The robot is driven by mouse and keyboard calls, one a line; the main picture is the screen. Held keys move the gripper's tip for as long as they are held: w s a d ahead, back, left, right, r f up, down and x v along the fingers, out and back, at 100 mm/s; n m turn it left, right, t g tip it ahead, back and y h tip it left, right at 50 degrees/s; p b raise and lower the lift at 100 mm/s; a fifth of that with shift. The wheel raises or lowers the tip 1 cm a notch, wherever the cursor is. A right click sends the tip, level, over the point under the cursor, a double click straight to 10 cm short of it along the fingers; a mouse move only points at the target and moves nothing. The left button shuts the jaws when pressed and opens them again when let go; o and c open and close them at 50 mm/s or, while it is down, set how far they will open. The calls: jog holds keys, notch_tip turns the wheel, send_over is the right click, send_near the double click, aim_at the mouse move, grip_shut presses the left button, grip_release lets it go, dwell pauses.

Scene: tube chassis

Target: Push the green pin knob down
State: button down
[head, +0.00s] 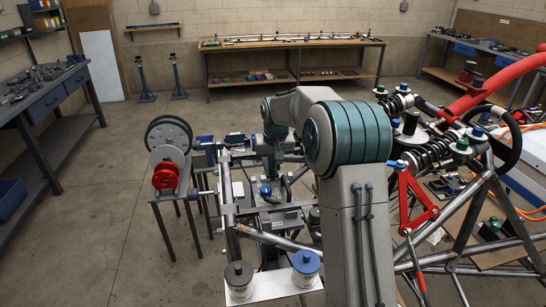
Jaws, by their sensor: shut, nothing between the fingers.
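A small green-topped knob (461,144) shows on the tube chassis (487,190) at the right, beside the coil-over springs. A second green cap (380,89) shows further back, just right of my arm's big shoulder joint. I cannot tell from this view which of the two is the pin knob, or how far either is pressed in. My grey and teal arm stands in the middle and folds away toward the back left, apart from both green caps. I cannot make out my gripper's fingers; they are hidden or lost among the parts behind the arm.
Blue knobs (403,87) and a red tube (490,88) crowd the chassis around the green caps. A red bracket (416,203) stands in front. A stand with a red reel (166,176) is at left. A workbench (290,43) lines the back wall. The left floor is clear.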

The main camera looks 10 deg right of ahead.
notch_tip(320, 180, up, 4)
jog(key=p, duration=0.3)
jog(key=shift+r, duration=0.15)
jog(key=b+v, duration=0.2)
jog(key=v, duration=0.7)
jog(key=shift+r, duration=0.35)
jog(key=shift+s, duration=0.1)
jog(key=shift+s, duration=0.1)
jog(key=s, duration=1.9)
jog(key=s+f, duration=0.3)
jog(key=s, duration=0.5)
jog(key=s+f, duration=0.4)
jog(key=s, duration=0.5)
jog(key=shift+s+f, duration=0.2)
jog(key=shift+f, duration=0.05)
